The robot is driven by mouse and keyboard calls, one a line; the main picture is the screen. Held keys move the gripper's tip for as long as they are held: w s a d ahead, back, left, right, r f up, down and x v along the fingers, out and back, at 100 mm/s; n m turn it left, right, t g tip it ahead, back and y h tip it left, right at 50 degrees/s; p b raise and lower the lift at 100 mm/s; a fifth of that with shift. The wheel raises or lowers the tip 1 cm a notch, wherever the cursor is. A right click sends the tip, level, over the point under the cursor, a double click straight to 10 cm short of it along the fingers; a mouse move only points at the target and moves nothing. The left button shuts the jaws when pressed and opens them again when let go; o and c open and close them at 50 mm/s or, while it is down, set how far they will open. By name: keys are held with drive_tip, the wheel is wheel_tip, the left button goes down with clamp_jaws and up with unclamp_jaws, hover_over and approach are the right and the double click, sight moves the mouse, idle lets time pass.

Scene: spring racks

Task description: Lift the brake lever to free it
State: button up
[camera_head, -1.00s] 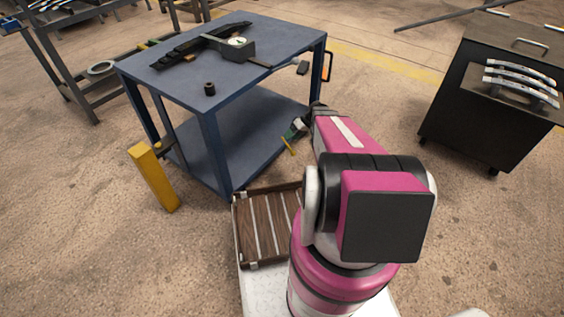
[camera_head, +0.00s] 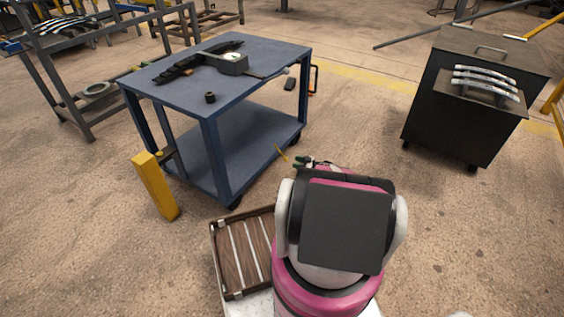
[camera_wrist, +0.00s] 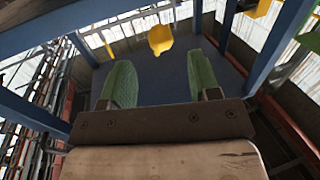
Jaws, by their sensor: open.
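The blue cart (camera_head: 222,137) stands ahead of me on casters. A thin yellow bar (camera_head: 281,153), probably the brake lever, slants at the cart's lower right edge. My gripper (camera_head: 304,162) is just right of and below that bar in the head view, partly hidden by my arm. In the wrist view my gripper (camera_wrist: 160,72) is open, with two green fingers apart and nothing between them. A yellow rounded piece (camera_wrist: 160,40), likely the lever's end, shows beyond the fingertips, roughly centred between them. I see no contact; the exact distance is unclear.
A yellow post (camera_head: 156,188) stands at the cart's left front. A caliper-like tool (camera_head: 232,62) and a small black cylinder (camera_head: 210,97) lie on the cart top. A black cabinet (camera_head: 462,105) stands at right. Open floor lies between cart and cabinet.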

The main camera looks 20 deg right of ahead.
sight(287, 160)
drive_tip(key=x, duration=0.8)
drive_tip(key=shift+w+a, duration=0.25)
drive_tip(key=shift+a, duration=0.05)
clamp_jaws()
